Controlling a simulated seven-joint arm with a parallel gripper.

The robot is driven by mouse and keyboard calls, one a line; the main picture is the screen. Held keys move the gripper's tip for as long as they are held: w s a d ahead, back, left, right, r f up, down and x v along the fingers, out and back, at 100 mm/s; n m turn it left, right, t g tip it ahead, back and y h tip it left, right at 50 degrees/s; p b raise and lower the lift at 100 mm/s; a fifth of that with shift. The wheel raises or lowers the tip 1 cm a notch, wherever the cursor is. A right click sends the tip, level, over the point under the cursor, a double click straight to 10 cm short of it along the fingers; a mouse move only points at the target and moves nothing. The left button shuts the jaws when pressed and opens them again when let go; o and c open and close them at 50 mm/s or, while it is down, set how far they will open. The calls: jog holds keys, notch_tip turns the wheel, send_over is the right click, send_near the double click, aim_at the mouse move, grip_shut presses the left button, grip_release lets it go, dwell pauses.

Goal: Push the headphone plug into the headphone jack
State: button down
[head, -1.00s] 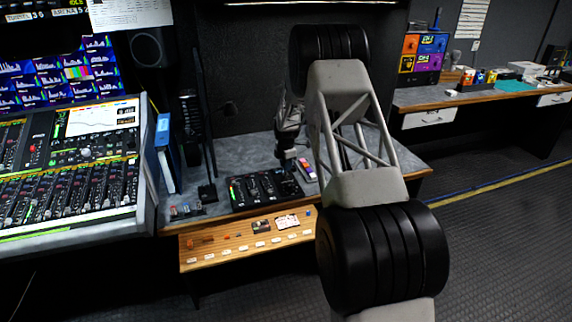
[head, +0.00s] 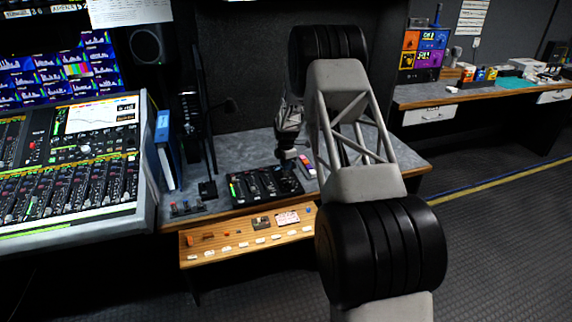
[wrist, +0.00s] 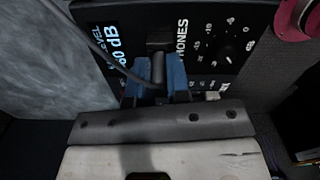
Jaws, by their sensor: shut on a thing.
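In the wrist view my gripper (wrist: 156,78) has its blue fingers shut on the black headphone plug (wrist: 158,66). A grey cable (wrist: 100,52) runs from beside the plug to the upper left. The plug lies over a black panel (wrist: 205,20) lettered "PHONES", with a lit dB display and a knob. The headphone jack cannot be made out; the plug and fingers cover that part of the panel. I cannot tell whether the plug's tip is in the jack. In the head view my gripper (head: 287,152) is small and dark, low over the desk, and the plug is not discernible.
A small black mixer (head: 262,185) sits on the grey desk (head: 238,150), just left of my gripper. A wooden ledge (head: 245,236) with small parts runs along its front. A large mixing console (head: 70,165) and blue binders (head: 168,150) stand at left.

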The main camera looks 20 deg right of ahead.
jog(key=shift+f, duration=0.2)
jog(key=c, duration=1)
grip_release()
jog(key=shift+r, duration=3.9)
jog(key=shift+r, duration=0.1)
